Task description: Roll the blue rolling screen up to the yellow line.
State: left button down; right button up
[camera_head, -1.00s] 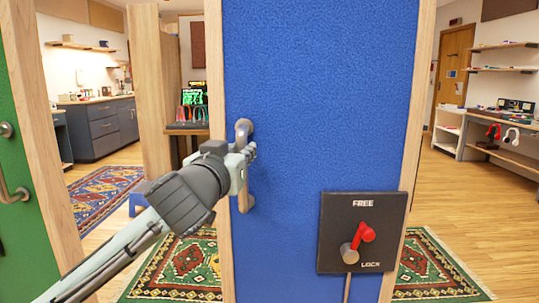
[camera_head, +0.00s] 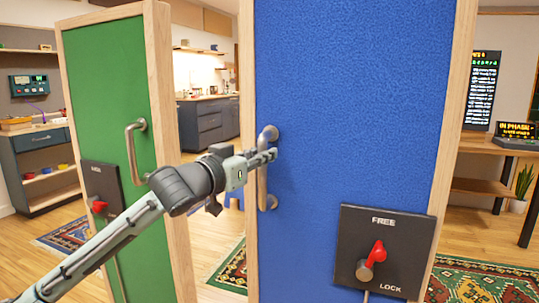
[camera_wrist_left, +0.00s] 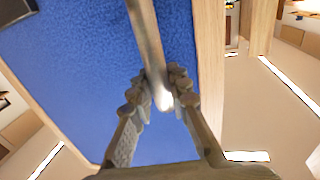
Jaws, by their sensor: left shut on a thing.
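The blue rolling screen (camera_head: 350,110) stands upright in a pale wood frame, close in front of me in the head view. A metal bar handle (camera_head: 263,185) is on its left side. My left gripper (camera_head: 268,156) is shut on this handle. In the left wrist view, the fingers (camera_wrist_left: 161,85) close around the bar (camera_wrist_left: 147,38) against the blue panel (camera_wrist_left: 85,70). A black lock plate (camera_head: 345,222) marked FREE and LOCK sits low on the right of the screen. Its red lever (camera_head: 377,250) points up toward FREE. No yellow line shows. My right gripper is out of view.
A green screen (camera_head: 105,90) with its own handle (camera_head: 132,150) and lock plate stands close on the left. Patterned rugs (camera_head: 485,285) lie on the wood floor. A wooden desk (camera_head: 480,145) stands behind on the right. Grey cabinets (camera_head: 210,120) are at the back.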

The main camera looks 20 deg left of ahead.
pick_arm(q)
jog(key=shift+a, duration=0.25)
jog(key=c, duration=1.4)
grip_release()
jog(key=shift+a, duration=0.1)
jog(key=shift+c, duration=0.2)
jog(key=v, duration=1.2)
jog(key=shift+f, duration=0.1)
